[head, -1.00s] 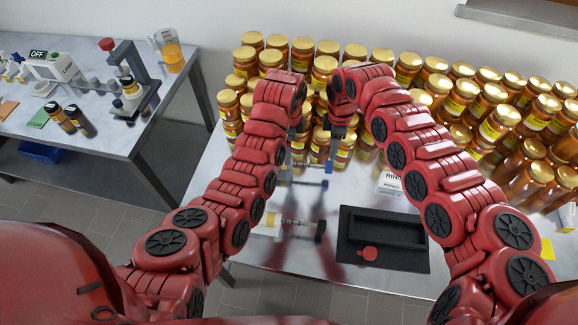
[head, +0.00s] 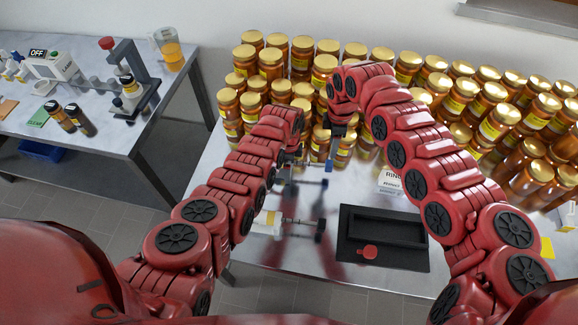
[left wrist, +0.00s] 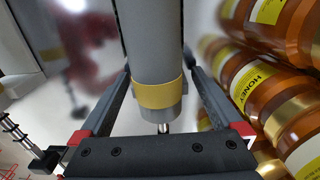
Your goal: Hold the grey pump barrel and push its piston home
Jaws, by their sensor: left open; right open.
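The grey pump barrel (left wrist: 153,45) with a yellow band (left wrist: 160,94) fills the middle of the left wrist view. It lies between the spread fingers of my left gripper (left wrist: 155,68), which is open around it. A short metal rod (left wrist: 163,127) shows at the barrel's near end. In the head view my left arm hides most of the barrel, and a blue handle end (head: 328,168) shows beyond my left gripper (head: 291,160). My right gripper (head: 338,133) is open and empty, pointing down above the table, to the right of the left one.
Several honey jars (head: 350,60) crowd the table's back and right. A second pump rod with a black knob (head: 320,229) lies nearer. A side bench (head: 100,95) stands left.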

